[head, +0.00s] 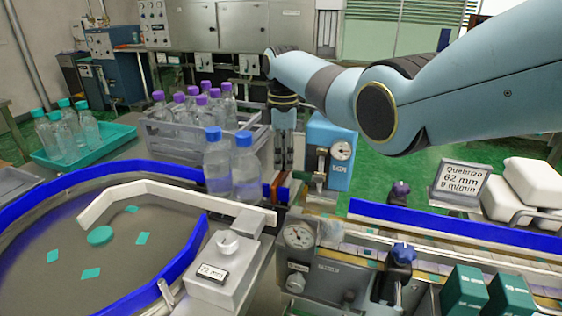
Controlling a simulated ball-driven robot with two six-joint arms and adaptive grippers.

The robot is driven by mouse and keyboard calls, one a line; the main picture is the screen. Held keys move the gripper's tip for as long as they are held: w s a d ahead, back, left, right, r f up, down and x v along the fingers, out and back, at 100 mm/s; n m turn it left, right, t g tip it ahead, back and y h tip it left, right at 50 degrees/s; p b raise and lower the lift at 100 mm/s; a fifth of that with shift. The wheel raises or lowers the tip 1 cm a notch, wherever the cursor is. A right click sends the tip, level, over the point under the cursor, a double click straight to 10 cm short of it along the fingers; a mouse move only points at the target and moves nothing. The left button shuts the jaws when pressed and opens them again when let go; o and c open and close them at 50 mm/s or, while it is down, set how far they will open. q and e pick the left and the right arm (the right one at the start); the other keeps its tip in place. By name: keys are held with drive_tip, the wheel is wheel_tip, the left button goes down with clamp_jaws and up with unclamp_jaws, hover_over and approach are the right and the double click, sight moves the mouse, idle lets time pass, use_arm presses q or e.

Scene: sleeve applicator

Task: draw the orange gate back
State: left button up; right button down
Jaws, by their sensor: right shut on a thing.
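The orange gate (278,185) shows as small orange patches low beside the fingers, at the mouth of the blue-railed round table. Most of it is hidden behind my gripper and the nearby parts. My right gripper (284,168) points straight down there, its fingers closed at the gate. Two clear bottles with blue caps (217,165) (245,168) stand upright just left of the gate. My left gripper is out of view.
A grey crate (182,145) of purple-capped bottles stands behind the blue-capped pair. A blue gauge box (331,150) stands close right of my fingers. A pale curved guide arm (165,192) spans the round table (110,270). Green boxes (464,292) stand at the front right.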

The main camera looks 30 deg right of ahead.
drive_tip(key=c, duration=1)
unclamp_jaws()
drive_tip(key=shift+s+a, duration=0.15)
